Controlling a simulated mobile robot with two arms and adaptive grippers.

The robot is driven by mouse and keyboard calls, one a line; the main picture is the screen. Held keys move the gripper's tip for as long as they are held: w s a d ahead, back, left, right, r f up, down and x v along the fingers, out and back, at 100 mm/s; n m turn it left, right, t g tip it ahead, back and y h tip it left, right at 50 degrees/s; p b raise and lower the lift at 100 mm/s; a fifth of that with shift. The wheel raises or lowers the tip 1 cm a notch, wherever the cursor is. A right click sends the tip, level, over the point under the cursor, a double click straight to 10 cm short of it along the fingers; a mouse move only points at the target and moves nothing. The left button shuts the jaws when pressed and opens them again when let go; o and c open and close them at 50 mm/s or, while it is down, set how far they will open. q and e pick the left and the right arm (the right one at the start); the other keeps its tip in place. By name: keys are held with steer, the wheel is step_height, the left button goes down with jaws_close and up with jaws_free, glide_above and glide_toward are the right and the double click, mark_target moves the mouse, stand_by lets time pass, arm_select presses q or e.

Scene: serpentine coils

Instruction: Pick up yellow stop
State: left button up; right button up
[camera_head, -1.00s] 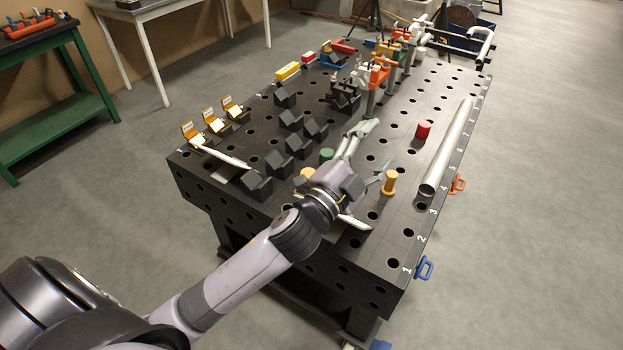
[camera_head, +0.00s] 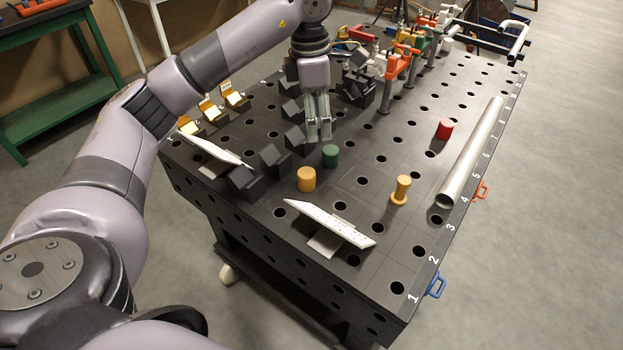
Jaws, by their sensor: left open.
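A short yellow-orange cylinder (camera_head: 306,179), which looks like the yellow stop, stands upright near the front of the black perforated table (camera_head: 380,262). A second yellow piece, spool-shaped with a narrower waist (camera_head: 401,191), stands upright to its right. My left gripper (camera_head: 319,138) points down over the table, beyond the yellow cylinder and apart from it. It is open with nothing between its fingers. My right gripper is not in view.
A green cylinder (camera_head: 331,156) stands close to the left gripper, and a red one (camera_head: 444,129) is farther right. A silver tube (camera_head: 470,152) lies along the right edge. A white angled plate (camera_head: 330,222) is in front. Black V-blocks (camera_head: 273,161) stand left.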

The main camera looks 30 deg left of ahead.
arm_select(q)
steer(key=a, duration=0.2)
steer(key=y+p, duration=0.1)
glide_above(307, 172)
step_height(307, 172, down, 11)
steer(key=shift+w+a+f, duration=0.1)
steer(key=shift+a, duration=0.05)
steer(key=f, duration=0.1)
steer(key=f+p, duration=0.1)
steer(key=f, duration=0.1)
steer(key=f+p, duration=0.1)
steer(key=shift+s+f, duration=0.25)
steer(key=shift+f, duration=0.4)
steer(key=shift+c, duration=0.4)
steer(key=c, duration=1.1)
jaws_close()
steer(key=shift+w+r, duration=0.1)
